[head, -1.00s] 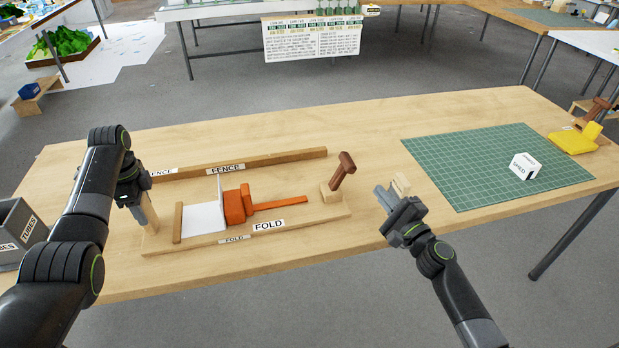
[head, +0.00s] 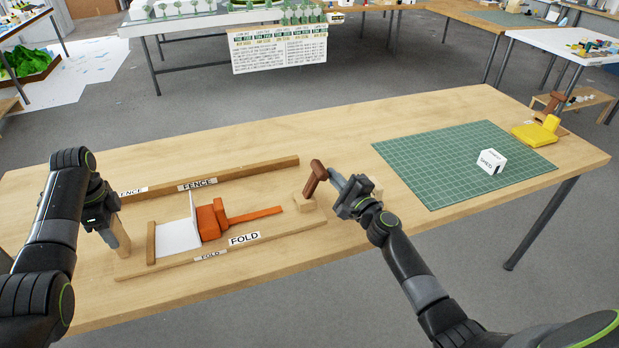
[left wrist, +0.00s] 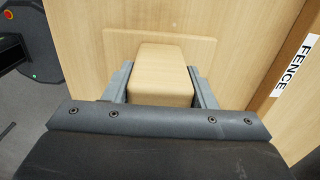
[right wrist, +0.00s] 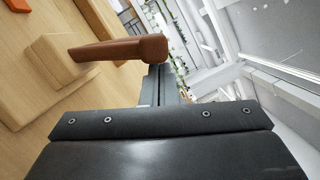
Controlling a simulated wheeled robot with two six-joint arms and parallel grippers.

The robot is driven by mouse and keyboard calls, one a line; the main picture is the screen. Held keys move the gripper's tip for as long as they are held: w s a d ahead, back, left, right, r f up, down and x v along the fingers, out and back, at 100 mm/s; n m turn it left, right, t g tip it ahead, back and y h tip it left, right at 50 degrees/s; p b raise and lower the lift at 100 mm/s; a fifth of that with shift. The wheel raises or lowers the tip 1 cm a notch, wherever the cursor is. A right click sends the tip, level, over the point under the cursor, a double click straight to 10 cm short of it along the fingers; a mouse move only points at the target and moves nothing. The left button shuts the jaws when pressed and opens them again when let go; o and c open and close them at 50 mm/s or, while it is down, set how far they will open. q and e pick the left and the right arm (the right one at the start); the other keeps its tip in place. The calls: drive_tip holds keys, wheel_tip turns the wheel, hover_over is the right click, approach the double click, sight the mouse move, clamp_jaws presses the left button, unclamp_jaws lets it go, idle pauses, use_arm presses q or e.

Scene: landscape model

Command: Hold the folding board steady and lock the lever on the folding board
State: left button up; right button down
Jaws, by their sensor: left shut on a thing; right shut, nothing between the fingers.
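The folding board (head: 282,226) lies on the table, with a white sheet (head: 177,237) and an orange block with a strip (head: 210,221) on it. Its brown lever (head: 314,178) stands tilted up on a pale block at the right end. My left gripper (head: 113,222) is shut on the pale wooden post (head: 121,236) at the board's left end; the left wrist view shows the post (left wrist: 160,75) between the fingers. My right gripper (head: 336,177) is shut and empty, just right of the lever. In the right wrist view its fingertips are close by the lever's end (right wrist: 150,46); contact is unclear.
A wooden fence strip (head: 240,173) runs behind the board. The green cutting mat (head: 430,185) carries a white block (head: 491,161). A yellow tool (head: 537,132) sits at the far right.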

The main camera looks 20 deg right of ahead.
sight(320, 175)
use_arm(q)
drive_tip(key=shift+s+d+f, duration=0.1)
drive_tip(key=shift+s+f, duration=0.05)
drive_tip(key=shift+f, duration=0.2)
use_arm(e)
drive_tip(key=shift+a+r+n, duration=0.3)
drive_tip(key=shift+a+n, duration=0.2)
drive_tip(key=shift+n, duration=0.2)
drive_tip(key=shift+a+r+n+g, duration=0.3)
drive_tip(key=shift+a+r+n, duration=0.1)
drive_tip(key=shift+n, duration=0.1)
drive_tip(key=shift+a+r+n+g, duration=0.2)
drive_tip(key=shift+a+r+n, duration=0.1)
drive_tip(key=shift+a+n, duration=0.4)
drive_tip(key=shift+a+r+n+g, duration=0.25)
drive_tip(key=shift+a+n, duration=0.25)
drive_tip(key=shift+n, duration=0.3)
drive_tip(key=a+n, duration=0.3)
drive_tip(key=shift+a+r+g, duration=0.15)
drive_tip(key=shift+r+g, duration=0.05)
drive_tip(key=shift+g, duration=0.15)
drive_tip(key=shift+a+n, duration=0.3)
drive_tip(key=shift+a, duration=0.3)
use_arm(q)
drive_tip(key=shift+d, duration=0.1)
use_arm(e)
drive_tip(key=shift+a+f, duration=0.1)
drive_tip(key=shift+a, duration=0.05)
drive_tip(key=shift+s, duration=0.1)
drive_tip(key=v, duration=1)
